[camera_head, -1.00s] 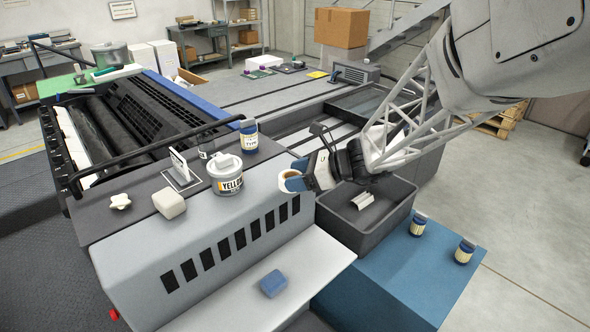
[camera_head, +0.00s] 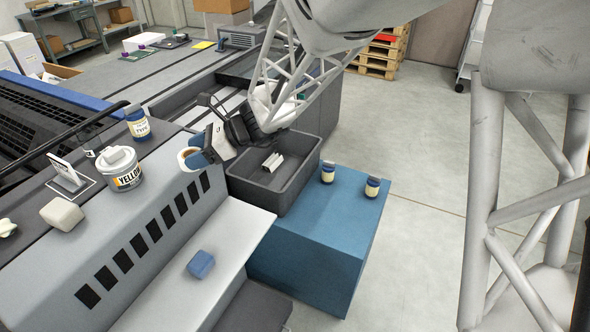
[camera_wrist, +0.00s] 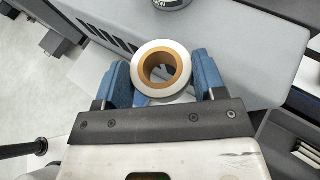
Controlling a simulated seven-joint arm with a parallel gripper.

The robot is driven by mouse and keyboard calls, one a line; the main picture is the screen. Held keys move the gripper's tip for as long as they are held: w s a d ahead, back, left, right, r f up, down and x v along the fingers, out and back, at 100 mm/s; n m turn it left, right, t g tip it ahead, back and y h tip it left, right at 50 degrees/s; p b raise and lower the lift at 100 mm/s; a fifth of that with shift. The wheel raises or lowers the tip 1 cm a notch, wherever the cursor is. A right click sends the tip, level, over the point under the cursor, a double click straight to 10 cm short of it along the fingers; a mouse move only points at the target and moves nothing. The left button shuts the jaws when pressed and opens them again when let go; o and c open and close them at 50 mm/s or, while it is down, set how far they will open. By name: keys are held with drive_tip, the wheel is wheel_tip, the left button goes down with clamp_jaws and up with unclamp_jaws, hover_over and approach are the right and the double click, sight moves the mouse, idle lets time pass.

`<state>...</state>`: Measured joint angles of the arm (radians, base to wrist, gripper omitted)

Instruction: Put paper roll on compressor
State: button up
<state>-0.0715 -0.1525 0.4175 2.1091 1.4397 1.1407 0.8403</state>
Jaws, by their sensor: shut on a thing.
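The paper roll, white with a brown core, is held between the two blue fingers of my gripper (camera_wrist: 161,80) in the wrist view (camera_wrist: 161,94). In the head view, the paper roll (camera_head: 183,160) and my gripper (camera_head: 192,155) are above the right end of the slotted grey housing (camera_head: 150,235). Whether the roll touches the housing is unclear. A small grey finned box (camera_head: 240,38) stands at the back and may be the compressor; I cannot tell for sure. My gripper is well in front of that box.
A dark bin (camera_head: 290,192) with a pale piece inside is just right of my gripper. A blue block (camera_head: 325,240) carries two small jars. A YELLOW ink can (camera_head: 122,172) and a blue-labelled jar (camera_head: 137,122) stand to the left. A cardboard box stands behind.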

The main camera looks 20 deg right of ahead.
drive_tip(key=w+d+f+m+t+h, duration=0.1)
drive_tip(key=w+d+f+m+t, duration=0.15)
drive_tip(key=d+f, duration=0.7)
drive_tip(key=w+d+f+m+t, duration=0.1)
drive_tip(key=w+d+f, duration=0.3)
drive_tip(key=d+f, duration=0.55)
drive_tip(key=s+d+f+m+t+h, duration=0.1)
drive_tip(key=s+d+f, duration=0.1)
drive_tip(key=d+f, duration=0.5)
drive_tip(key=s+d+f+m+t+h, duration=0.1)
drive_tip(key=s+d+f, duration=0.2)
drive_tip(key=d+f, duration=0.4)
drive_tip(key=s+d+f+m+t, duration=0.1)
drive_tip(key=s+d+f+t, duration=0.1)
drive_tip(key=d+f, duration=0.5)
drive_tip(key=shift+s+d+m+h, duration=0.2)
drive_tip(key=shift+d+m+h, duration=0.15)
drive_tip(key=shift+h, duration=0.05)
drive_tip(key=shift+w, duration=0.15)
hover_over(334, 203)
drive_tip(key=shift+f, duration=0.7)
drive_tip(key=shift+f, duration=0.15)
drive_tip(key=shift+f, duration=1.6)
